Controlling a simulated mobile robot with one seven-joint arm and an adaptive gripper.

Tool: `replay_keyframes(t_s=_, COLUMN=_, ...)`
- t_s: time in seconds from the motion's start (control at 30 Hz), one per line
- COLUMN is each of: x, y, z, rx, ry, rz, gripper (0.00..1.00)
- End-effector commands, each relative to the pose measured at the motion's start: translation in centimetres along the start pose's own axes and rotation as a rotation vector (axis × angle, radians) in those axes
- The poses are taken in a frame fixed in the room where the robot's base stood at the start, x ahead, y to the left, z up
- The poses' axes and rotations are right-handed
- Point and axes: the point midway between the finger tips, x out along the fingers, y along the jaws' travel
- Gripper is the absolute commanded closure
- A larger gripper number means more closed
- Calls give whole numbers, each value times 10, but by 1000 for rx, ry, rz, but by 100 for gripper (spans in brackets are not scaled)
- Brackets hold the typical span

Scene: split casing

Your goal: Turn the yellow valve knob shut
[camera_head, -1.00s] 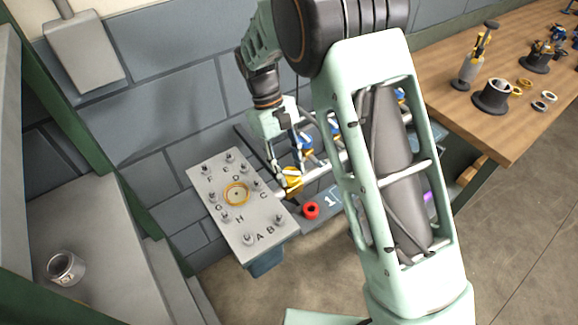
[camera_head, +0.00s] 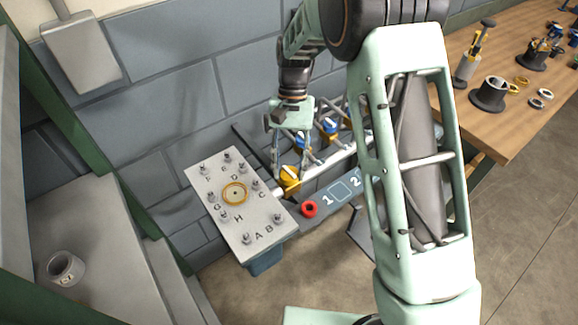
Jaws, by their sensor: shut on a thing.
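The yellow valve knob (camera_head: 289,173) sits on a pale horizontal pipe (camera_head: 320,170), just right of the lettered grey plate. My gripper (camera_head: 291,171) points down at it from above, with one finger on each side. It is shut on the yellow knob. The fingers partly cover the knob, so its exact turn angle is hard to read.
A blue knob (camera_head: 330,126) stands on pipework behind and right. The grey plate (camera_head: 222,178) carries several studs and a gold ring (camera_head: 235,193). A red ring-shaped part (camera_head: 309,209) lies in front. My arm hides part of the numbered panel (camera_head: 340,189). A wooden bench (camera_head: 505,130) stands at right.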

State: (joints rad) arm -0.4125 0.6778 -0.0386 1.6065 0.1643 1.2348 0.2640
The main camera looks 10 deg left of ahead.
Motion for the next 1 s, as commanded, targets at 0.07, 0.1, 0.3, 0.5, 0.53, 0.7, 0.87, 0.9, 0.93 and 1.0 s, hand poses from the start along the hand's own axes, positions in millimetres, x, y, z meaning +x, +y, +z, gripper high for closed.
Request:
replay_keyframes(t_s=0.07, x=-1, y=0, z=-1, rx=26, ry=4, rz=-13, gripper=90)
replay_keyframes(t_s=0.1, x=-1, y=0, z=-1, rx=38, ry=4, rz=-18, gripper=90)
replay_keyframes(t_s=0.3, x=-1, y=0, z=-1, rx=67, ry=4, rz=-29, gripper=90)
replay_keyframes(t_s=0.5, x=-1, y=0, z=-1, rx=74, ry=4, rz=-32, gripper=90)
replay_keyframes(t_s=0.53, x=-1, y=0, z=-1, rx=74, ry=4, rz=-32, gripper=90)
replay_keyframes(t_s=0.7, x=-1, y=0, z=-1, rx=74, ry=3, rz=-32, gripper=90)
replay_keyframes(t_s=0.87, x=-1, y=0, z=-1, rx=73, ry=3, rz=-31, gripper=50)
replay_keyframes(t_s=0.9, x=-1, y=0, z=-1, rx=73, ry=2, rz=-31, gripper=48)
replay_keyframes(t_s=0.93, x=0, y=0, z=0, rx=73, ry=2, rz=-31, gripper=48)
replay_keyframes(t_s=1.0, x=0, y=0, z=0, rx=72, ry=2, rz=-31, gripper=48)
